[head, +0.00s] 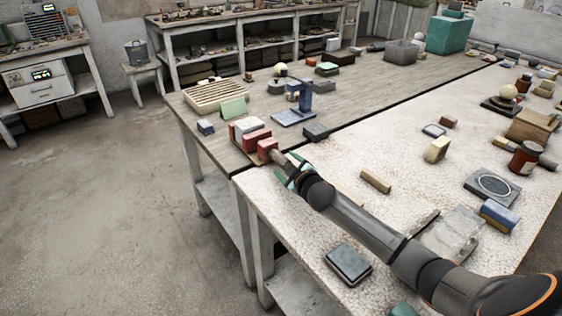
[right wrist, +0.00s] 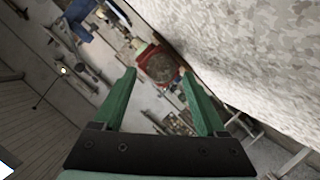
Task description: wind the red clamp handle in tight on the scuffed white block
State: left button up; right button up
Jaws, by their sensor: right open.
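A red clamp (head: 257,139) stands at the near left corner of the grey tabletop, with a whitish block (head: 246,125) between its red parts. Its scuffs are too small to make out. A red handle-like end (head: 267,148) faces my right gripper (head: 284,170). That gripper has green fingers and is beside this end; the head view does not show clearly whether they touch. In the right wrist view the fingers (right wrist: 159,74) stand apart, with a red piece with a brownish face (right wrist: 160,64) seen beyond and between the tips. My left gripper is not in view.
A blue stand (head: 303,100), a dark block (head: 315,132) and a slatted wooden tray (head: 216,94) are near the clamp. A tan bar (head: 376,181) lies on the speckled tabletop near my right arm. The floor left of the tables is clear.

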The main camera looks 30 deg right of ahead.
aim_at(281, 160)
jog(key=shift+b+x, duration=0.4)
jog(key=shift+x, duration=2.1)
grip_shut()
